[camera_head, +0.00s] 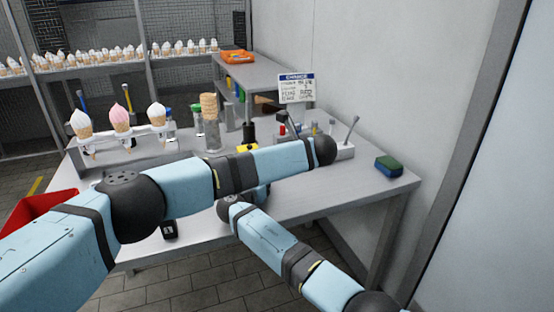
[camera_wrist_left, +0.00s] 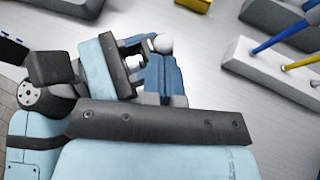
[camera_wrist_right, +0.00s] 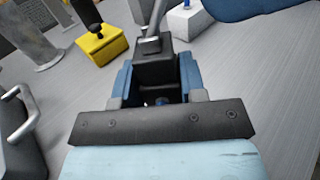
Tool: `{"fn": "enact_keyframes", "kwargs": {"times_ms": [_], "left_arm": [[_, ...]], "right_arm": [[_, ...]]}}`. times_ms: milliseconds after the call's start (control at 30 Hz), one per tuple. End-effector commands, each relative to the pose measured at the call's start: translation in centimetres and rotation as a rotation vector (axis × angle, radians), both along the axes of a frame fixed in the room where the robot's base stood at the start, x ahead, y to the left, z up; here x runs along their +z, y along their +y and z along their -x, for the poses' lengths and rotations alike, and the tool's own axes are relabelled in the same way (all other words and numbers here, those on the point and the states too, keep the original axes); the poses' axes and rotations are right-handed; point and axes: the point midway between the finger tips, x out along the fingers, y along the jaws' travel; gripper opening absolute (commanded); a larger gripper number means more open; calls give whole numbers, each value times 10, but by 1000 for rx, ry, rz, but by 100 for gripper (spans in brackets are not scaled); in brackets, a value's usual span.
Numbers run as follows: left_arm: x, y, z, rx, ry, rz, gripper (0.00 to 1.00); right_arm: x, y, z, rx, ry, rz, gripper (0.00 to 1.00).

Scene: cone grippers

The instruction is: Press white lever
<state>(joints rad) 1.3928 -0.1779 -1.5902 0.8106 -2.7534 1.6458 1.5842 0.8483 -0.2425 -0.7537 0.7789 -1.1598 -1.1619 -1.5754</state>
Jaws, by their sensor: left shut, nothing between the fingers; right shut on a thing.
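In the left wrist view, my left gripper (camera_wrist_left: 165,72) is shut with nothing between its blue fingers. A small white ball (camera_wrist_left: 162,42) shows at its tips; I cannot tell whether it is the white lever's knob. In the right wrist view, my right gripper (camera_wrist_right: 158,85) is shut on a dark block (camera_wrist_right: 154,66), and a grey rod rises from the block's far side. A pale rod lever (camera_head: 351,130) stands on a whitish box (camera_head: 344,151) at the table's right.
A yellow base (camera_wrist_right: 101,46) with a black stick and a white box (camera_wrist_right: 187,20) stand beyond my right gripper. A box (camera_wrist_left: 258,75) with blue and yellow rods is right of my left gripper. A green-blue sponge (camera_head: 388,167) lies right; ice-cream cones (camera_head: 121,121) stand left.

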Motion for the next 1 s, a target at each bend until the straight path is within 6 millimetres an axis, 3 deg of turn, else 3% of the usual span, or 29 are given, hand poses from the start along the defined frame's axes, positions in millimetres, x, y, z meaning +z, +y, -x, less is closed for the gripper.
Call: {"fn": "enact_keyframes", "kwargs": {"times_ms": [367, 733, 1000], "left_arm": [[12, 17, -7, 8, 263, 516, 0], [20, 33, -16, 7, 316, 613, 0], [23, 31, -15, 3, 315, 615, 0]], "right_arm": [[1, 0, 0, -3, -2, 0, 11], [2, 0, 0, -2, -4, 0, 11], [1, 0, 0, -1, -2, 0, 11]]}}
